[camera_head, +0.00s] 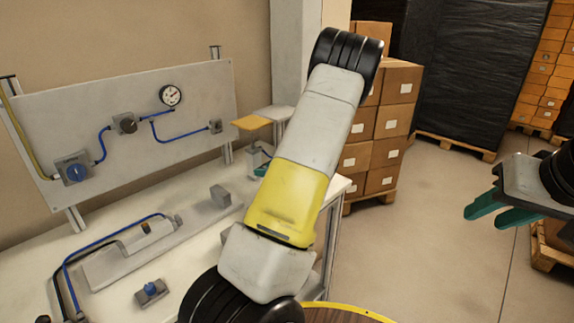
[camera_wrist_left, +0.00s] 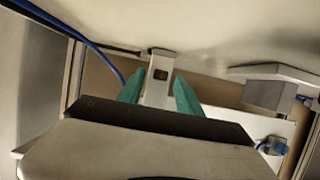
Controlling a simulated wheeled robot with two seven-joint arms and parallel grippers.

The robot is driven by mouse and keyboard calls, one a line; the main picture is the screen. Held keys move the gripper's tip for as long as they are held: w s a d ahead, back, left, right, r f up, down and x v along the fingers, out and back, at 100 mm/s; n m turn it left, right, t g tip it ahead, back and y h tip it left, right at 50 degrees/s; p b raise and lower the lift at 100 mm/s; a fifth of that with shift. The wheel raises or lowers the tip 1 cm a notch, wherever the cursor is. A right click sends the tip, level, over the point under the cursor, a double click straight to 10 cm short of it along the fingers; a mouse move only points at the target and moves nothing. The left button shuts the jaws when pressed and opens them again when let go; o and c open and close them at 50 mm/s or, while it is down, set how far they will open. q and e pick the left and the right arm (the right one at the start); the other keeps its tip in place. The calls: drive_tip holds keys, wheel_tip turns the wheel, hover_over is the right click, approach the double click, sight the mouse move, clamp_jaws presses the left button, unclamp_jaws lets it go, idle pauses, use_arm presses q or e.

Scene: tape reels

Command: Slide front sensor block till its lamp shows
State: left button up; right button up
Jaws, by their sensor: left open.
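In the left wrist view, my left gripper (camera_wrist_left: 158,92) is open. Its teal fingertips stand on either side of a small grey upright block (camera_wrist_left: 159,66) with a little orange-brown window. I cannot tell whether they touch it. In the head view, my left arm crosses the middle and I cannot make out its gripper. A long grey actuator (camera_head: 140,249) with a small block (camera_head: 147,228) on it lies on the bench. I cannot tell which block the wrist view shows, and no lit lamp is clear. My right gripper (camera_head: 498,209) is at the right, fingers apart, empty, away from the bench.
The pale bench (camera_head: 190,268) carries blue hoses, a blue-knobbed part (camera_head: 150,291) and a grey block (camera_head: 220,196). A panel (camera_head: 135,140) with a gauge (camera_head: 170,95) stands behind. Stacked cartons (camera_head: 398,83) stand beyond. The floor (camera_head: 425,235) between bench and right gripper is clear.

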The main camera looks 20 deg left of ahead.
use_arm(q)
drive_tip(key=shift+a, duration=0.1)
clamp_jaws()
idle(1.4)
